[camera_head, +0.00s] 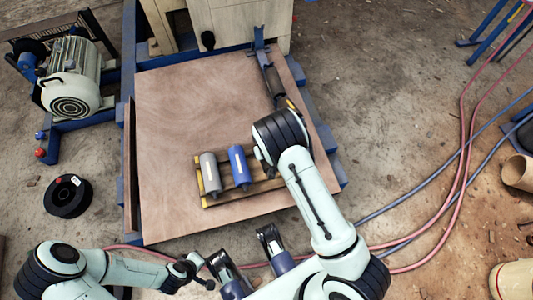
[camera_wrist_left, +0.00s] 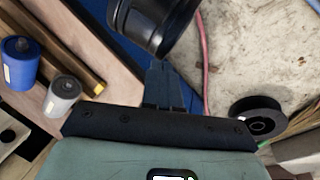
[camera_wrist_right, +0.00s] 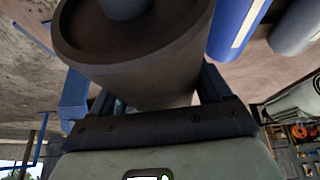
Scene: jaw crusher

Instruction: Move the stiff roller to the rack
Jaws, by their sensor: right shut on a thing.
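My right gripper (camera_wrist_right: 143,88) is shut on a dark grey roller (camera_wrist_right: 140,50), with a finger on each side of it. In the head view my own right arm hides that gripper and most of the roller. The blue roller (camera_head: 239,165) and a lighter grey roller (camera_head: 210,172) lie side by side on the rack (camera_head: 228,198), a low wooden frame with yellow edges. In the right wrist view the blue roller (camera_wrist_right: 238,25) is close beside the held one. My left gripper (camera_wrist_left: 165,85) is empty, its fingers together, off the board's near left side.
The rack sits on a brown board (camera_head: 175,110) edged by a blue frame. A beige machine (camera_head: 240,25) stands behind it. A motor (camera_head: 72,92) and black spool (camera_head: 68,195) are at the left. Hoses (camera_head: 455,180) cross the floor at right.

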